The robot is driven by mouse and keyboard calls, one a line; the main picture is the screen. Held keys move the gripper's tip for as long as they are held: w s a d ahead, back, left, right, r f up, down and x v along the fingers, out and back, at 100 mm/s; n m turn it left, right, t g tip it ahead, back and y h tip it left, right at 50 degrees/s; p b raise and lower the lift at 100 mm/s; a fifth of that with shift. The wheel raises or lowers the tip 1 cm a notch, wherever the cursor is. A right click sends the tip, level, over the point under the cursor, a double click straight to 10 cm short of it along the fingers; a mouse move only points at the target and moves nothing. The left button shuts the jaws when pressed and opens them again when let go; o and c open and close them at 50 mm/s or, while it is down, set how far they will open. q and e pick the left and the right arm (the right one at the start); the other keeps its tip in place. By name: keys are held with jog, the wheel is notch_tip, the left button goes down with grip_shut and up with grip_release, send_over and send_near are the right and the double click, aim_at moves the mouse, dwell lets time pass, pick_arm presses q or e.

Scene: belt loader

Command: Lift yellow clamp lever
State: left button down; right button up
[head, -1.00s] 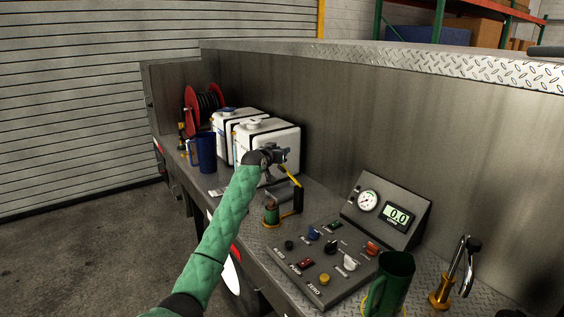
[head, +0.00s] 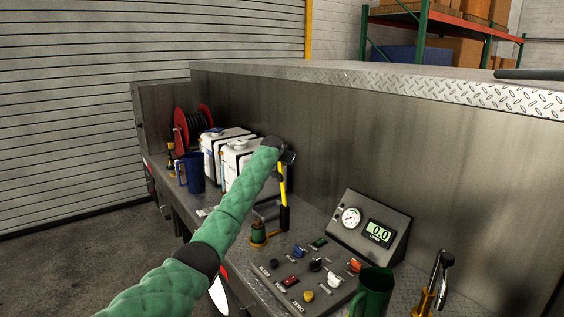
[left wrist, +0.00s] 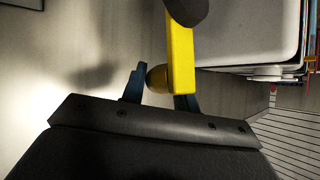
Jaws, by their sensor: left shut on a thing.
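The yellow clamp lever (head: 282,188) stands nearly upright at the back of the bench in the head view. Its black lower end (head: 284,217) meets the clamp base beside a green and orange cylinder (head: 259,233). My left gripper (head: 287,158) is at the top of the lever, partly hidden by my green-sleeved arm. In the left wrist view the yellow lever (left wrist: 180,60) passes between the blue fingers of my left gripper (left wrist: 160,85), which is shut on it. A rounded brass-coloured knob (left wrist: 157,78) sits between the fingers. My right gripper is not in view.
White tanks (head: 240,155), a blue mug (head: 193,172) and a red hose reel (head: 190,128) stand at the back left.

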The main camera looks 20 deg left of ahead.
pick_arm(q)
jog(key=shift+w+d+f+g, duration=0.15)
jog(key=shift+d+f, duration=0.15)
jog(key=shift+f, duration=0.2)
jog(key=shift+s+d+f+g, duration=0.15)
jog(key=shift+d+f, duration=0.15)
jog(key=shift+f, duration=0.15)
jog(key=c, duration=1.3)
grip_release()
jog(key=shift+o, duration=0.7)
jog(key=shift+d+r, duration=0.15)
jog(key=shift+d, duration=0.1)
jog(key=shift+w, duration=0.1)
jog(key=shift+a+r, duration=0.1)
jog(key=shift+a, duration=0.15)
jog(key=shift+w+a, duration=0.1)
jog(key=shift+r, duration=0.2)
